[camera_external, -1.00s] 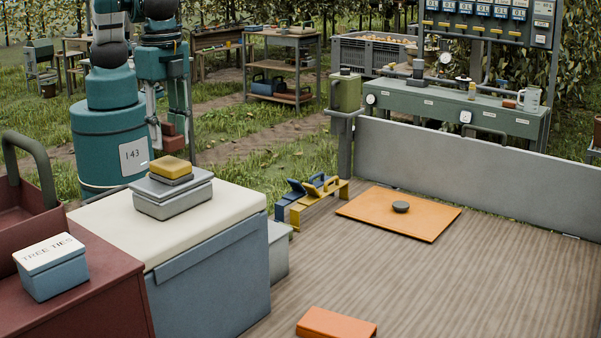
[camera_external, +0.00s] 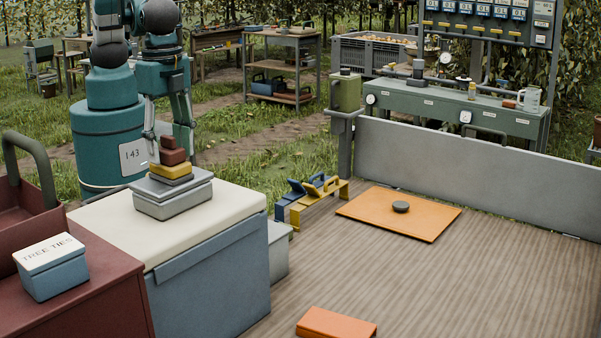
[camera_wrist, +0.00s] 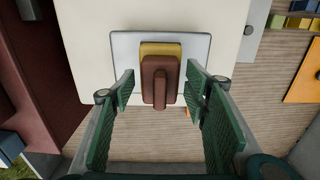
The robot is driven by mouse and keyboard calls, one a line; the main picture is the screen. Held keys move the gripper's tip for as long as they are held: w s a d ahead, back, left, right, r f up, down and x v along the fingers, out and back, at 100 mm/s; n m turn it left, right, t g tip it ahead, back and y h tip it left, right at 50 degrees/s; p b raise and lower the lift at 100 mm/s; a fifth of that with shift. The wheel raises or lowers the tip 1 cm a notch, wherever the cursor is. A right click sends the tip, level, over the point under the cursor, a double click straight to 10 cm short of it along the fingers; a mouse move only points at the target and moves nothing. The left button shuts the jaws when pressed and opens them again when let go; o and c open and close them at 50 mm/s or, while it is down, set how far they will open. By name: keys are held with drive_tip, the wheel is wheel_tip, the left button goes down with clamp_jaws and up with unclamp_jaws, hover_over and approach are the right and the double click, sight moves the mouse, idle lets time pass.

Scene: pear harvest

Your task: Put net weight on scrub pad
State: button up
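The net weight (camera_external: 173,156), a dark red-brown block with a narrower raised top, rests on the scrub pad (camera_external: 172,173). The pad is yellow with a dark underside and lies on a grey lidded box. In the wrist view the weight (camera_wrist: 161,83) covers much of the pad (camera_wrist: 161,48), whose far part shows yellow beyond it. My gripper (camera_external: 171,132) is just above and around the weight. In the wrist view my gripper (camera_wrist: 161,84) is open, with a clear gap between each green finger and the weight.
The grey box (camera_external: 172,201) stands on a cream-topped blue chest (camera_external: 220,222). A red cabinet with a tree ties box (camera_external: 54,277) is at the left. An orange board (camera_external: 365,215) with a dark disc lies on the deck, which has wide free room.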

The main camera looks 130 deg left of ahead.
sight(168, 136)
drive_tip(key=shift+r, duration=0.1)
idle(0.3)
drive_tip(key=shift+r+b, duration=0.35)
drive_tip(key=shift+r, duration=5.7)
drive_tip(key=shift+a, duration=0.1)
drive_tip(key=s+a+r+t, duration=0.2)
drive_tip(key=s+a+r, duration=0.15)
drive_tip(key=a, duration=0.25)
drive_tip(key=s+a+r+t, duration=0.1)
drive_tip(key=s+a+r, duration=0.2)
drive_tip(key=s+a, duration=0.3)
drive_tip(key=s+a+t, duration=0.4)
drive_tip(key=s+a, duration=0.7)
drive_tip(key=a, duration=0.1)
drive_tip(key=shift+s+a+f, duration=0.3)
drive_tip(key=shift+s+a, duration=0.1)
